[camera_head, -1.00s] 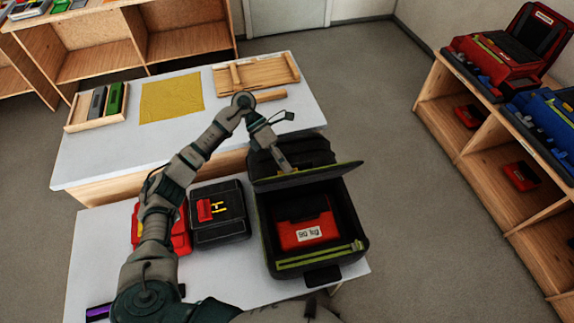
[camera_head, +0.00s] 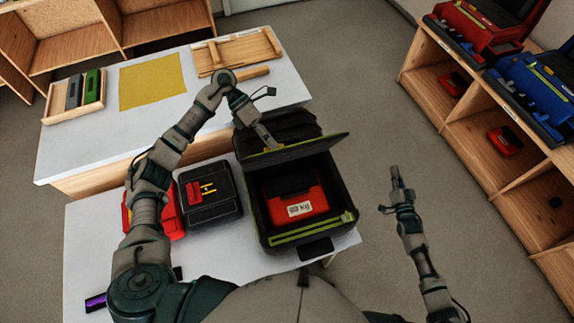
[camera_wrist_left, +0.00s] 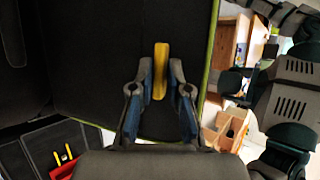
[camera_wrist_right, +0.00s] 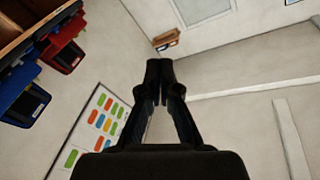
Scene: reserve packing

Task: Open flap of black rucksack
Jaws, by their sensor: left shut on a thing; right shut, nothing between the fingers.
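The black rucksack (camera_head: 247,200) stands on the near white table in the head view. Its flap (camera_head: 305,147), dark with a yellow-green edge, is tilted up at the back, and the main compartment is open. A red pouch with a white label (camera_head: 296,199) lies inside. My left gripper (camera_head: 271,146) is shut on a yellow tab (camera_wrist_left: 160,68) on the flap, seen between the fingers in the left wrist view. My right gripper (camera_head: 394,171) is shut and empty, raised over the floor to the right of the rucksack; its closed fingers also show in the right wrist view (camera_wrist_right: 159,72).
A black case (camera_head: 210,205) and a red case (camera_head: 170,214) lie left of the rucksack. The far table holds a yellow cloth (camera_head: 152,79), a small tray (camera_head: 102,99) and a wooden tray (camera_head: 203,73). A shelf with red and blue bags (camera_head: 540,85) stands at the right.

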